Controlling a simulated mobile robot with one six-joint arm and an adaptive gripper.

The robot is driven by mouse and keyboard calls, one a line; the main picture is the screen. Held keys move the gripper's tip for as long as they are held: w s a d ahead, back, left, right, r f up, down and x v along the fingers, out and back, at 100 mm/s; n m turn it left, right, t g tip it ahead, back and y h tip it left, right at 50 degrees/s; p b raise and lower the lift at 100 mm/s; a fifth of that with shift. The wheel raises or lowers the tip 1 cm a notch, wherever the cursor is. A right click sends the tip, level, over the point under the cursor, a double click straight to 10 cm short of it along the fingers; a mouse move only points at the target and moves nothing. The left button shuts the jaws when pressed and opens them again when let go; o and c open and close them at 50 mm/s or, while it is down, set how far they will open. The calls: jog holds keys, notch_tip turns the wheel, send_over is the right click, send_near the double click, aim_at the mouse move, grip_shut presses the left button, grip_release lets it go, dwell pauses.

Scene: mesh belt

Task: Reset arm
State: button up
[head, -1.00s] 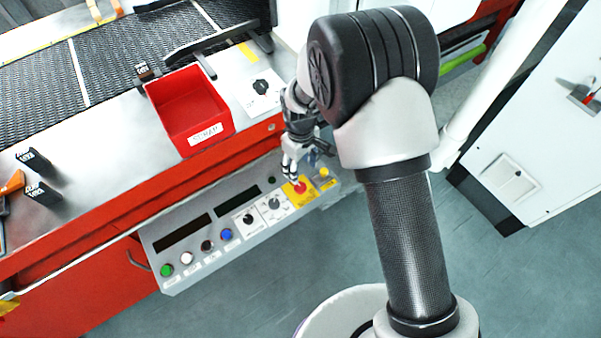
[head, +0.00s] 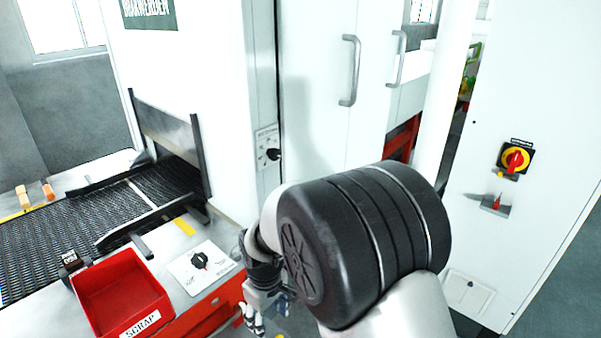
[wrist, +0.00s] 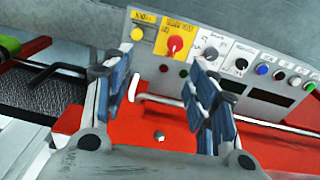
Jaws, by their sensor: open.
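My gripper (wrist: 160,100) is open and empty in the wrist view, its two blue-padded fingers spread apart. Past the fingers is the sloped grey control panel (wrist: 265,95), with a red knob on a yellow plate (wrist: 175,45) showing between and beyond the fingertips. In the head view my gripper (head: 257,318) hangs low at the bottom, partly hidden behind my arm's large black joint. It is beside the red machine front, right of the scrap bin.
A red bin marked SCRAP (head: 122,295) and a white plate with a black knob (head: 200,262) sit on the machine's ledge. The mesh belt (head: 100,215) runs into a white cabinet (head: 195,100). A red-yellow rotary switch (head: 515,158) is on the right cabinet.

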jog(key=s+d+r+m+t, duration=0.1)
jog(key=s+d+r+m, duration=0.25)
jog(key=d+r, duration=0.45)
jog(key=s+d+r+m+t, duration=0.1)
jog(key=s+d+r+m, duration=0.1)
jog(key=s+d+r, duration=0.5)
jog(key=s+d+r+m+t, duration=0.1)
jog(key=s+d+r+m, duration=0.4)
jog(key=s, duration=0.6)
jog(key=shift+d+r+t, duration=0.4)
jog(key=shift+d+r, duration=0.15)
jog(key=shift+d, duration=0.6)
